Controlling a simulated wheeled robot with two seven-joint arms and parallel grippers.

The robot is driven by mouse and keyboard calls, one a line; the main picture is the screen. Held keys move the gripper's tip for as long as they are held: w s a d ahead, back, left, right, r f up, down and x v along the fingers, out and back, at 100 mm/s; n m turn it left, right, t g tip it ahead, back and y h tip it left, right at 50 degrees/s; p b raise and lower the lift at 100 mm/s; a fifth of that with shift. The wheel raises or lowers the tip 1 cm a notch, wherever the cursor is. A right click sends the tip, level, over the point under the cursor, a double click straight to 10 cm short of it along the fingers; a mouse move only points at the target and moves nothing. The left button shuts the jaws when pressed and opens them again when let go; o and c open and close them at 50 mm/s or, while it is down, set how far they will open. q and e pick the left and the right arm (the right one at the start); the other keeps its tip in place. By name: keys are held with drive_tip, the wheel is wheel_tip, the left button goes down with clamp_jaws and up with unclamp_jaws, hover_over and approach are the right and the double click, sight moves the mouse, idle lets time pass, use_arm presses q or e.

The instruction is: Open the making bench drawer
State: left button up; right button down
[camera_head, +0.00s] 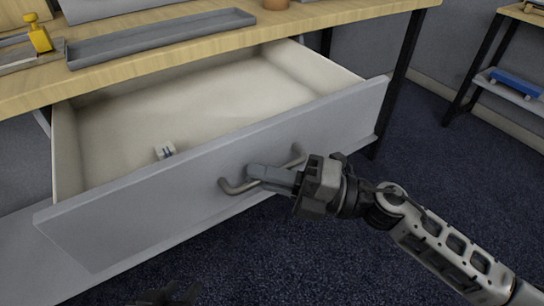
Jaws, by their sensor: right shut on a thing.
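The making bench drawer (330,125) is pulled well out from under the wooden bench top (330,14). Its pale inside is exposed, and a small white item (165,150) lies in it near the front left. The curved metal handle (232,187) is on the grey drawer front. My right gripper (262,174) reaches in from the right and is shut on the middle of the handle, hiding part of it. My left gripper (168,294) shows only as a dark shape at the bottom edge, below the drawer and apart from it; its fingers are unclear.
A grey tray (160,38) and a yellow object (38,34) stand on the bench top. A dark bench leg (400,85) stands right of the drawer. Another stand (480,80) with a blue item (517,82) is at the far right. The dark carpet (440,165) is clear.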

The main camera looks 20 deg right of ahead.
drive_tip(key=shift+s+d, duration=0.1)
drive_tip(key=shift+s, duration=0.1)
drive_tip(key=c, duration=1.8)
unclamp_jaws()
drive_tip(key=shift+o, duration=0.2)
drive_tip(key=v, duration=1.6)
drive_tip(key=shift+b, duration=0.3)
